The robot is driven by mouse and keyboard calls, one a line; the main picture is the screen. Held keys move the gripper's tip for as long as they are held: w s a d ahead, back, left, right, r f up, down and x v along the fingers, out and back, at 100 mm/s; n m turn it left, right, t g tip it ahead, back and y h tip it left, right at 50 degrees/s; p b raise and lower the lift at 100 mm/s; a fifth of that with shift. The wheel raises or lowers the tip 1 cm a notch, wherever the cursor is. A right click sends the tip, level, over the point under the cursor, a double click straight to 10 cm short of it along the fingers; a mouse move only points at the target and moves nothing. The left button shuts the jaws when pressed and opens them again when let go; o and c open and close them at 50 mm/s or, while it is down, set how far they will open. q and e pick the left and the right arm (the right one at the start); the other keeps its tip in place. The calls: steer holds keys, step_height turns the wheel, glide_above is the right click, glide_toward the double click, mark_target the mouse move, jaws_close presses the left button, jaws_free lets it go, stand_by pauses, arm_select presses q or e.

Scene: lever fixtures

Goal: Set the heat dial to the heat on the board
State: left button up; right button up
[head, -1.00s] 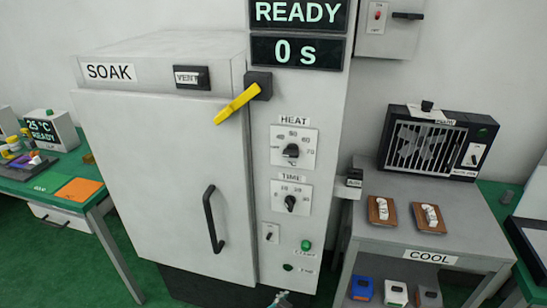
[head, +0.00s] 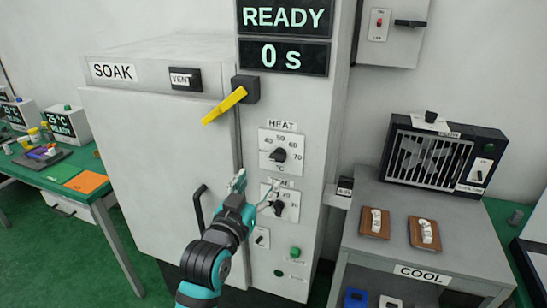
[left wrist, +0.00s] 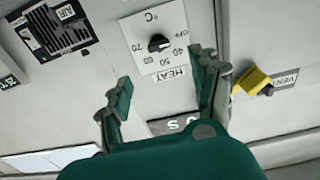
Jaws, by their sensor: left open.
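The heat dial (head: 278,155) is a black knob on a white plate marked 40 to 70, on the grey soak oven's front panel. It also shows in the left wrist view (left wrist: 158,43), upside down, beyond the fingertips; I cannot surely read its setting. My left gripper (head: 255,189) is open and empty, below and left of the heat dial, in front of the panel. It partly covers the TIME plate. In the left wrist view, its two fingers (left wrist: 163,75) are spread apart, clear of the knob. No board with a heat value is legible. My right gripper is out of view.
The time dial (head: 279,208) sits just below, close to the gripper. A yellow lever (head: 224,105) sticks out at upper left, and the black door handle (head: 200,207) at lower left. A display (head: 283,56) reads 0 s. The cooling table (head: 385,250) stands at right.

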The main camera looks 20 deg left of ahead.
mark_target(276, 158)
arm_select(q)
steer(key=w, duration=0.3)
steer(key=w+p, duration=0.1)
steer(key=w, duration=0.3)
steer(key=w+p, duration=0.1)
steer(key=w, duration=0.3)
steer(key=shift+w+d, duration=0.25)
steer(key=shift+c, duration=0.3)
steer(key=c, duration=1.1)
